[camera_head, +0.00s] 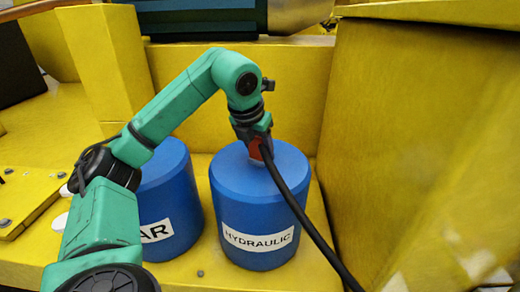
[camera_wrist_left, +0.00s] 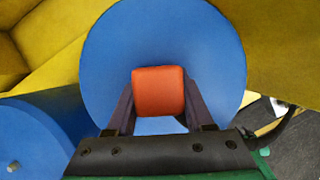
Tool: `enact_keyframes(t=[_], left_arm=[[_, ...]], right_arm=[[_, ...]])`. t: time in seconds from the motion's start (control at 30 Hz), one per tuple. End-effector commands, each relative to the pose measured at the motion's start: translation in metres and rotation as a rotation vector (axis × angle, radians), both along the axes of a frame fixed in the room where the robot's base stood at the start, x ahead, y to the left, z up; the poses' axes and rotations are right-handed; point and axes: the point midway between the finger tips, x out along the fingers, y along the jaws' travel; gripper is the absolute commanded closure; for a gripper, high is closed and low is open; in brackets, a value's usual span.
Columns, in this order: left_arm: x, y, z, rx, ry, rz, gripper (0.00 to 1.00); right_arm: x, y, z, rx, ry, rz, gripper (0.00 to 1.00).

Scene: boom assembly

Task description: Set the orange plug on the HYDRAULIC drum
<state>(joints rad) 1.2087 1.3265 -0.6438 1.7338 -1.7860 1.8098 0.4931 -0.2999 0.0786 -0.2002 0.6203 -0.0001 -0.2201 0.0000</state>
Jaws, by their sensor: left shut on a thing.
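The blue HYDRAULIC drum (camera_head: 262,205) stands upright with its label facing me. Its round top (camera_wrist_left: 205,50) fills much of the left wrist view. My left gripper (camera_head: 257,137) points down over that top and is shut on the orange plug (camera_head: 254,150). In the left wrist view the orange plug (camera_wrist_left: 158,91) sits between the two fingers of the gripper (camera_wrist_left: 158,105), over the drum's top and a little nearer the gripper than its middle. I cannot tell whether the plug touches the drum. My right gripper is out of view.
A second blue drum (camera_head: 172,195), its label partly hidden and ending in "AR", stands to the left behind my arm. A black hose (camera_head: 300,212) runs from near the gripper to the lower right. Yellow walls (camera_head: 400,130) close in the right and back.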

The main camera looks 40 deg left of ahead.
Motion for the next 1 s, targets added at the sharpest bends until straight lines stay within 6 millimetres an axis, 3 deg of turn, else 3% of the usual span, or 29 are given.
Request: enact_keyframes(t=[0.17,0.2,0.27,0.3,0.6,0.73,0.97,1.0], left_arm=[[0.000,0.000,-0.001,0.000,0.003,-0.001,1.00],[0.000,0.000,-0.001,0.000,0.003,-0.001,0.40],[0.000,0.000,-0.001,0.000,0.003,-0.001,0.17],[0.000,0.000,-0.001,0.000,0.003,-0.001,0.13],[-0.001,0.000,-0.001,0.000,0.004,-0.001,0.13],[-0.004,-0.002,0.009,-0.001,0.001,-0.001,0.13],[-0.023,-0.006,0.059,-0.001,-0.004,-0.002,0.13],[-0.027,-0.006,0.078,0.002,-0.002,-0.001,0.13]], right_arm=[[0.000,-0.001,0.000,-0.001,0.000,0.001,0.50],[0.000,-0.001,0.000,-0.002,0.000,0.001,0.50],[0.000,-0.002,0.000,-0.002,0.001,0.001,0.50],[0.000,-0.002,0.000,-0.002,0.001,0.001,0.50],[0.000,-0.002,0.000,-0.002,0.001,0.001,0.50],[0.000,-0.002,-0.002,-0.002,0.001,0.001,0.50],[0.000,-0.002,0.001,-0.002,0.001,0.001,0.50],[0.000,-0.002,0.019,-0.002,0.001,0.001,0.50]])
